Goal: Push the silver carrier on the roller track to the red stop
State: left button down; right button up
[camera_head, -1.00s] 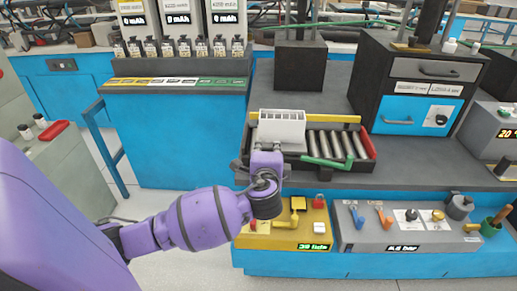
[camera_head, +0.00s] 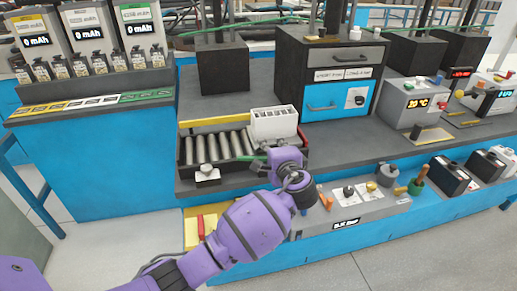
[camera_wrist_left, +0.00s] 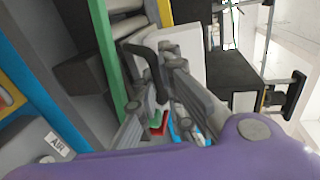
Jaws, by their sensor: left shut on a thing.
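The silver carrier (camera_head: 273,124), a pale ribbed box, stands upright at the right end of the roller track (camera_head: 217,147). Bare rollers show to its left. The red stop (camera_head: 302,138) is at the track's right end, close beside the carrier; I cannot tell whether they touch. My left gripper (camera_head: 284,156) is at the front of the carrier, shut on it. In the left wrist view, my gripper fingers (camera_wrist_left: 160,95) are in front of the pale carrier (camera_wrist_left: 188,50), and the contact is partly hidden. My right gripper is not in view.
A green bar (camera_wrist_left: 103,50) runs along the track's front. A dark cabinet with a blue drawer (camera_head: 335,101) stands behind on the right. The bench between has some free room.

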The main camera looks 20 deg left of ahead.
pick_arm(q)
jog(key=shift+w+d, duration=0.15)
jog(key=shift+d, duration=0.15)
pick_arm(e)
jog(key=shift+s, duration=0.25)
pick_arm(q)
jog(key=c, duration=1.8)
grip_release()
jog(key=shift+w+d, duration=0.1)
jog(key=shift+d, duration=0.05)
jog(key=shift+c, duration=0.2)
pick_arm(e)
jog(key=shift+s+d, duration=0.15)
pick_arm(q)
jog(key=v, duration=1.2)
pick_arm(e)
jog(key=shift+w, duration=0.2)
